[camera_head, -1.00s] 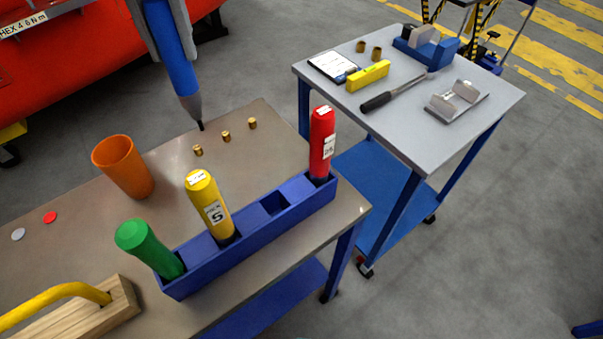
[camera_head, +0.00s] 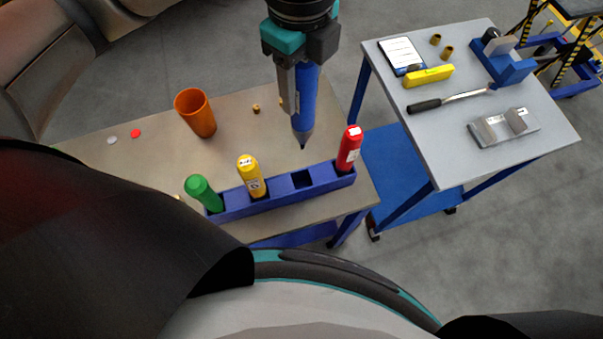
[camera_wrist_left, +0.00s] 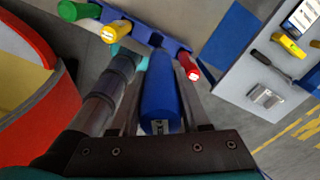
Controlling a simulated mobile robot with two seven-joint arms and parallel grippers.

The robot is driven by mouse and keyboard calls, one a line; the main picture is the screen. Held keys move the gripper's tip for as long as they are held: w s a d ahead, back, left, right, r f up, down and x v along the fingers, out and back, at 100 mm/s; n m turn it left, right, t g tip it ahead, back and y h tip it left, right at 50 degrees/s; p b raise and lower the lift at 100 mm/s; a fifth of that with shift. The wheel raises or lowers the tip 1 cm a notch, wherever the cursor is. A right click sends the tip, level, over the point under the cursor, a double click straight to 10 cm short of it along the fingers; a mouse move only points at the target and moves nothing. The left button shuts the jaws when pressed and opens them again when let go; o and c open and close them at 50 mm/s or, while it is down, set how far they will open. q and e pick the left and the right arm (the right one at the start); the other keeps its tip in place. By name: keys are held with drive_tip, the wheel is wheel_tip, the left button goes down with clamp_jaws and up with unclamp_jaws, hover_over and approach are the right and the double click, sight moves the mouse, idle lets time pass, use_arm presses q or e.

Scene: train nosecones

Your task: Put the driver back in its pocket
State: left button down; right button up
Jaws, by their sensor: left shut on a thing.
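My left gripper (camera_head: 298,88) is shut on the blue driver (camera_head: 305,98), which hangs nearly upright, tip down, above the blue rack (camera_head: 274,194). The driver also shows between the fingers in the left wrist view (camera_wrist_left: 159,85). Its tip is apart from the rack, above and a little behind the empty square pocket (camera_head: 302,179). That pocket lies between the yellow driver (camera_head: 250,174) and the red driver (camera_head: 349,148), which stand in the rack. The green driver (camera_head: 201,190) stands at the rack's left end. My right gripper is not in view.
An orange cup (camera_head: 195,113) stands on the table behind the rack. A small brass piece (camera_head: 256,108) lies near the driver. A grey trolley (camera_head: 450,140) to the right holds a torque wrench (camera_head: 450,100), a yellow level (camera_head: 429,76) and a metal bracket (camera_head: 503,126).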

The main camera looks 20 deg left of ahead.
sight(300, 130)
use_arm(q)
drive_tip(key=shift+s+d+r+m+p, duration=0.15)
drive_tip(key=shift+s+r+m+p, duration=0.25)
drive_tip(key=shift+s+m, duration=0.35)
wheel_tip(300, 130, down, 20)
drive_tip(key=b, duration=0.2)
drive_tip(key=shift+m, duration=0.25)
drive_tip(key=shift+f, duration=0.15)
drive_tip(key=shift+c, duration=1.9)
unclamp_jaws()
wheel_tip(300, 130, up, 12)
drive_tip(key=shift+r+p, duration=0.2)
drive_tip(key=shift+p, duration=0.1)
